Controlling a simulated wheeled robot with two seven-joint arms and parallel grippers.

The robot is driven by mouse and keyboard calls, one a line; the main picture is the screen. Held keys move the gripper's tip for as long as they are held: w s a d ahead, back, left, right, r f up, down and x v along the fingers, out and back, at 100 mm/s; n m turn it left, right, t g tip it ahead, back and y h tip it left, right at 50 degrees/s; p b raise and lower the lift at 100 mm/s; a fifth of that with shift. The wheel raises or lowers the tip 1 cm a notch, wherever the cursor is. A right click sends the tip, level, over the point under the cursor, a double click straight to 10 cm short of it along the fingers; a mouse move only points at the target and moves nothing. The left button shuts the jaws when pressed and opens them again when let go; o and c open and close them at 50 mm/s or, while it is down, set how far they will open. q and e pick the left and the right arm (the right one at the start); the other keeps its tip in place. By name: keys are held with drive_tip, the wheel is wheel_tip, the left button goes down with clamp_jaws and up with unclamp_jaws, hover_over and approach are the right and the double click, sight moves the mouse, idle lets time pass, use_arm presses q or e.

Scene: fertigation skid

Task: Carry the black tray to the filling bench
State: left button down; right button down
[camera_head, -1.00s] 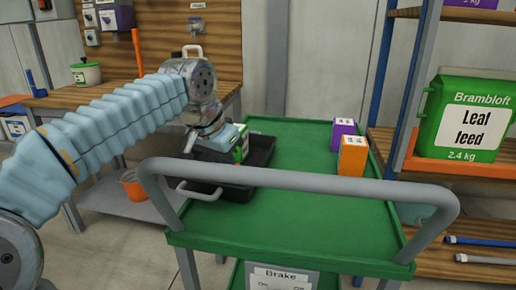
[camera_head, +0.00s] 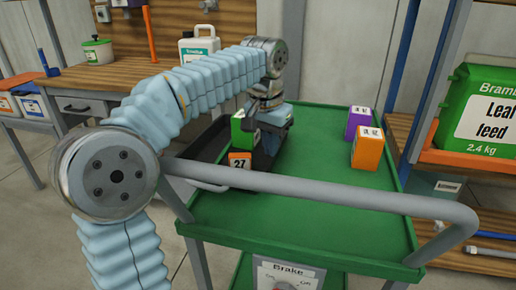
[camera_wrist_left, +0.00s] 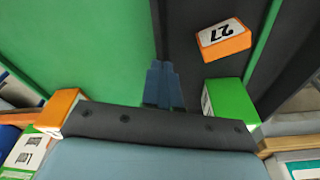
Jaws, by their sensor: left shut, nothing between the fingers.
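The black tray (camera_head: 208,143) lies on the green cart top, partly hidden by my left arm. In it stand a green box (camera_head: 241,134) and an orange box marked 27 (camera_head: 240,160). My left gripper (camera_head: 274,122) points down at the tray's right side. In the left wrist view its fingers (camera_wrist_left: 163,70) are shut and empty, overlapping the edge of the tray (camera_wrist_left: 180,35). I cannot tell whether they touch it. A wooden bench (camera_head: 82,73) stands at the back left. My right gripper is not in view.
On the green cart (camera_head: 310,215) stand a purple box (camera_head: 358,122) and an orange box (camera_head: 368,148) to the right. The cart's grey push bar (camera_head: 330,192) crosses in front. A shelf with a Leaf feed bag (camera_head: 485,110) is at right. A white jug (camera_head: 199,47) stands behind my arm.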

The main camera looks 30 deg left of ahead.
use_arm(q)
drive_tip(key=shift+f, duration=0.85)
